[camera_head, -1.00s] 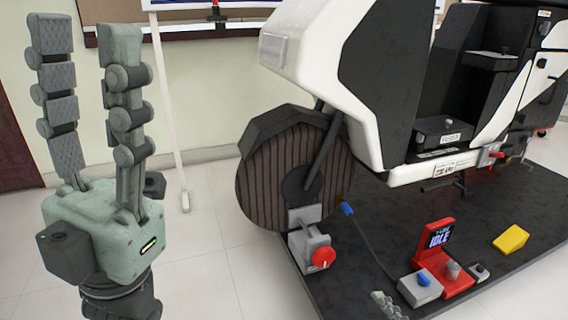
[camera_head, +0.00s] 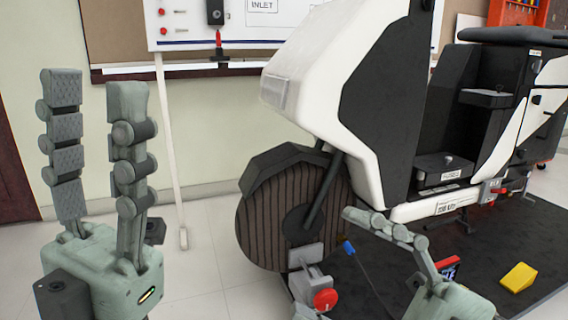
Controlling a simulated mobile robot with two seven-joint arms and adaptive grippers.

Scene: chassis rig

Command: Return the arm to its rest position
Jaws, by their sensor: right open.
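My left gripper (camera_head: 102,92) is at the left of the head view. It points up, with its two jointed fingers apart and nothing between them. My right gripper (camera_head: 375,228) is at the lower right, in front of the black platform. One long finger of it shows, reaching up and left past the front wheel; its other finger is hard to make out. I see nothing held in it. It covers part of the red stand with the small screen (camera_head: 449,268).
The white and black vehicle (camera_head: 330,85) stands on the black platform (camera_head: 500,240). Its front wheel (camera_head: 275,228) is by a clamp with a red knob (camera_head: 325,299). A yellow wedge (camera_head: 518,277) lies at right.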

